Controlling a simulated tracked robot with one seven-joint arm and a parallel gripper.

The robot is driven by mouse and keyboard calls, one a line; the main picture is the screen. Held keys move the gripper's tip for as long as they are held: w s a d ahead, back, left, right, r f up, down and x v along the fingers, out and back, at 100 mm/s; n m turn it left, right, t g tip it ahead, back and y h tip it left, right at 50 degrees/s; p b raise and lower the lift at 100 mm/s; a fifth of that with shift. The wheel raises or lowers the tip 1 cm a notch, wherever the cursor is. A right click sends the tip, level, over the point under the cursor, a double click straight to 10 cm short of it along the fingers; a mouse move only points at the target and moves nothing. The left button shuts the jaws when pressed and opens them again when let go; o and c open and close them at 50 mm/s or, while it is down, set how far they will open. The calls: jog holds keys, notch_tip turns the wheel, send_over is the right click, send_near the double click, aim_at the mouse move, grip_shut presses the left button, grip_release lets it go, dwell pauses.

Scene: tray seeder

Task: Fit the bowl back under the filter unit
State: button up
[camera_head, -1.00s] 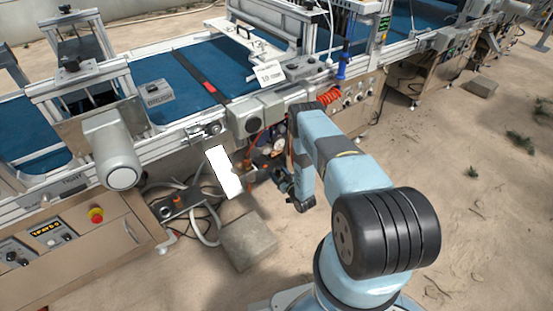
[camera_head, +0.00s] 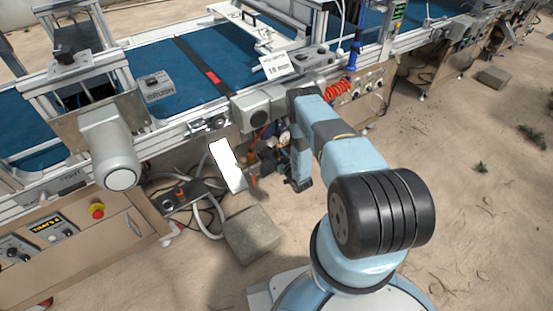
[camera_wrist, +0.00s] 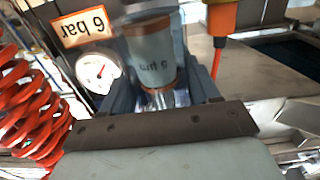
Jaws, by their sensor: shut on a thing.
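In the wrist view my gripper (camera_wrist: 162,88) is shut on a clear bowl (camera_wrist: 153,62), with one dark finger on each side. A grey cylinder with orange-brown bands and "5 µm" printed upside down shows within the bowl's clear outline. The bowl's far end is blurred at the top edge. I cannot tell whether it touches the filter unit, whose head I cannot make out clearly. In the head view my own arm mostly hides the gripper and bowl, low at the machine's front.
A "6 bar" label (camera_wrist: 84,25), a pressure gauge (camera_wrist: 97,72) and a red coiled hose (camera_wrist: 32,118) are close by. An orange-red fitting (camera_wrist: 222,20) hangs on the other side. A white panel (camera_head: 225,166) and stone block (camera_head: 252,236) are left of my arm.

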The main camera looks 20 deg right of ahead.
jog(key=shift+x, duration=5.05)
jog(key=shift+f, duration=0.5)
jog(key=o, duration=1.2)
jog(key=shift+c, duration=0.2)
jog(key=v, duration=1.3)
jog(key=shift+s, duration=0.35)
jog(key=shift+s+f, duration=0.1)
